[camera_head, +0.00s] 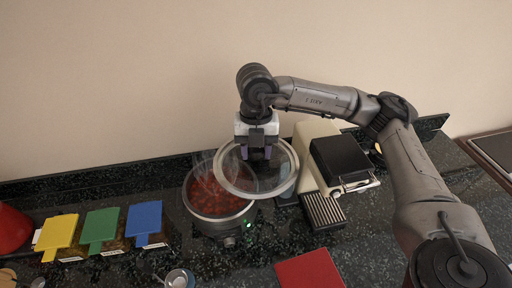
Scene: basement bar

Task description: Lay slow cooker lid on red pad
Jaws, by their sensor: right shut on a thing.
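The slow cooker lid (278,188) is a round glass disc with a pale rim. My right gripper (256,157) is shut on it from above; its fingertips are partly hidden behind the gripper body. The lid is held over the right part of the slow cooker (215,222), a round metal pot with red food inside. Whether the lid touches the pot rim I cannot tell. The red pad (309,271) lies flat on the dark counter at the bottom, right of the cooker, with nothing on it. My left gripper is not in view.
A coffee machine (341,160) with a drip grate (323,211) stands right of the lid. Yellow (58,231), green (101,226) and blue (144,218) boards are at the left, near a red cone-shaped object (13,229). A small tin (179,279) is near the front.

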